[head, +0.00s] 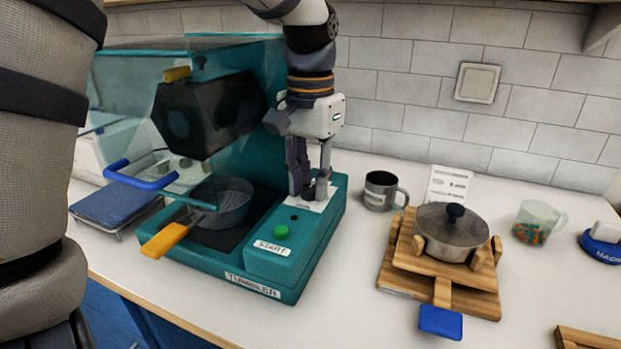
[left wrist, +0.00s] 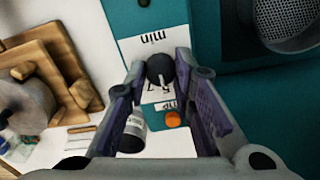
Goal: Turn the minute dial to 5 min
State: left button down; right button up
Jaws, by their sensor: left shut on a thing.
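The teal machine (head: 290,290), labelled TUMBLER, has its control panel on the right side. My left gripper (head: 312,192) reaches down from above onto the back of that panel. In the left wrist view the dark minute dial (left wrist: 160,70) sits between the gripper's two fingers (left wrist: 160,82), which are shut on it. The dial stands on a white label (left wrist: 150,42) reading "min", seen upside down. A light mark shows on the dial, and digits beside it are partly hidden, so I cannot read the setting surely. My right gripper is not in view.
A green START button (head: 281,232) lies in front of the gripper. A clear cover with a blue handle (head: 140,181) hangs over a pan with a yellow handle (head: 163,241). A grey mug (head: 380,192) and a lidded pot (head: 450,235) on wooden boards stand right.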

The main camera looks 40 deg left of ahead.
aim_at(311, 188)
pick_arm(q)
jog(key=c, duration=1.3)
grip_release()
jog(key=shift+c, duration=0.2)
notch_tip(311, 188, up, 12)
